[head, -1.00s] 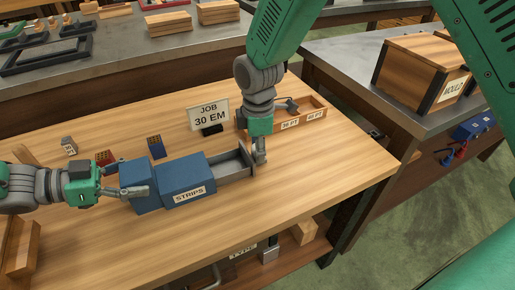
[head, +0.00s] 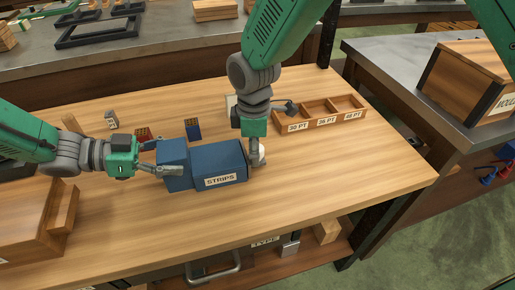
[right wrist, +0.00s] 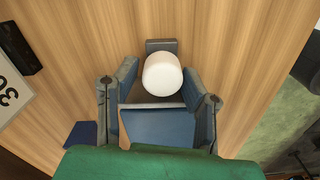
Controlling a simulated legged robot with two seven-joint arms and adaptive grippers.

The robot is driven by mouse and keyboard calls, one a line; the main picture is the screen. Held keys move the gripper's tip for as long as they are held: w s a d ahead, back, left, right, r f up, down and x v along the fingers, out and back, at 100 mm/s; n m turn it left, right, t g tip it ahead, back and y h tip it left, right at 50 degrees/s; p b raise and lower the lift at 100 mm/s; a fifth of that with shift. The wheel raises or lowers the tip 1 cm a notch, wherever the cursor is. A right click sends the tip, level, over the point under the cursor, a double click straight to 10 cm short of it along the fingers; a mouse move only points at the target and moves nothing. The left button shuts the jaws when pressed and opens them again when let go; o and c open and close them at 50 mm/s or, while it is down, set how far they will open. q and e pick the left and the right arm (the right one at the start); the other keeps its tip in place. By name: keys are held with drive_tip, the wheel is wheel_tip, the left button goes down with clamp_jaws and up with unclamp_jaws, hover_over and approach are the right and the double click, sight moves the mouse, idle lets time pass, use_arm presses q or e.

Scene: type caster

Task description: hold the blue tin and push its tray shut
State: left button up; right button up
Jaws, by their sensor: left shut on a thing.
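The blue tin (head: 218,165) labelled STRIPS lies on the wooden table (head: 290,205); in the right wrist view its blue top (right wrist: 158,127) shows. My left gripper (head: 176,158) is shut on the blue block at its left end. The tray's open inside no longer shows at the right end; it looks shut or nearly shut. My right gripper (head: 256,158) points down at that end, its fingers beside the tray front.
A wooden box (head: 320,115) with labelled compartments stands behind right. A small blue block (head: 192,129), a red one (head: 142,134) and a grey one (head: 111,119) stand behind the tin. The JOB sign (right wrist: 10,92) is close beside the right arm. The table front is clear.

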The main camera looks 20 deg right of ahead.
drive_tip(key=shift+r, duration=0.5)
wheel_tip(320, 180, up, 11)
drive_tip(key=shift+d+f, duration=0.1)
idle(0.7)
use_arm(q)
drive_tip(key=o, duration=1.3)
drive_tip(key=shift+c, duration=0.2)
drive_tip(key=shift+a, duration=0.1)
drive_tip(key=v, duration=0.7)
drive_tip(key=shift+a, duration=0.25)
